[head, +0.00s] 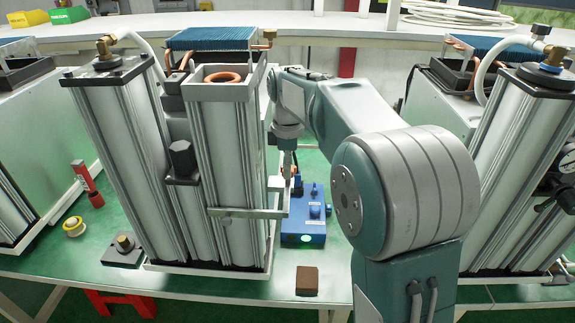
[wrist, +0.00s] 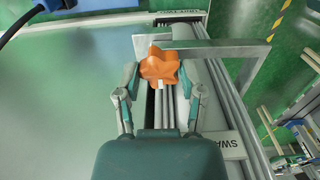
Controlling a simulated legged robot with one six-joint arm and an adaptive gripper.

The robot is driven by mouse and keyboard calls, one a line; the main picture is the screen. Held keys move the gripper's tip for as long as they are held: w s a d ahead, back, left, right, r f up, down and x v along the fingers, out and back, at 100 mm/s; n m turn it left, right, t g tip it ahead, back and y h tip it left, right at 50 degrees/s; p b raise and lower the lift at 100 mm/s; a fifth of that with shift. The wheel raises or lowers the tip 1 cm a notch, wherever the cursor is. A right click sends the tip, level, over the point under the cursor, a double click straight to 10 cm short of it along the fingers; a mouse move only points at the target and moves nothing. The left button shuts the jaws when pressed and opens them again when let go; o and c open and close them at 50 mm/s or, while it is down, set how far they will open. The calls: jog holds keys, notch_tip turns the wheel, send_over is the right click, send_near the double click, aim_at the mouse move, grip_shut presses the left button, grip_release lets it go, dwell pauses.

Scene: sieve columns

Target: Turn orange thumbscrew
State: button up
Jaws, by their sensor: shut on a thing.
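The orange thumbscrew (wrist: 159,66) is a lobed knob in the upper middle of the wrist view. It sits at a metal bracket (wrist: 230,48) beside the silver column. My gripper (wrist: 160,78) has one finger on each side of the thumbscrew and is shut on it. In the head view, my gripper (head: 289,160) points down beside the right side of the middle column unit (head: 235,150), above its bracket (head: 245,213). The thumbscrew is mostly hidden there.
A blue box (head: 305,228) stands on the green table just right of the column. A brown block (head: 307,281) lies near the front edge. Another column unit (head: 525,150) stands at the right. A red-handled tool (head: 87,183) and a yellow-white ring (head: 74,226) are at the left.

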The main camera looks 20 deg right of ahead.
jog(key=n, duration=0.5)
jog(key=shift+f+n, duration=0.2)
jog(key=shift+n, duration=0.2)
dwell(0.4)
jog(key=o, duration=1.1)
jog(key=shift+o, duration=0.2)
jog(key=shift+r, duration=0.1)
jog(key=shift+w, duration=0.1)
notch_tip(320, 180, up, 12)
